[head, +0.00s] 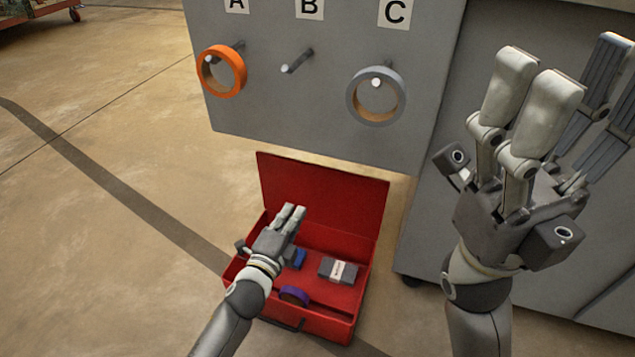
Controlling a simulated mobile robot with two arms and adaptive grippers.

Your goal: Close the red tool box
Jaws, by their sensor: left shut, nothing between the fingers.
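The red tool box (328,318) sits on the floor at the lower middle with its lid (325,200) standing up at the far side, so the box is open. Inside lie a purple roll (294,295), a grey block with a white band (338,270) and a small blue item (299,259). My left gripper (291,214) is shut and empty. In the picture it overlaps the left part of the box and the lower lid; I cannot tell whether it touches the lid. My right gripper (570,75) is open and empty, raised at the right, fingers pointing up.
A grey panel (290,125) marked A, B and C stands behind the box. An orange ring (222,70) hangs at A and a grey ring (376,96) at C; peg B (297,61) is bare.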

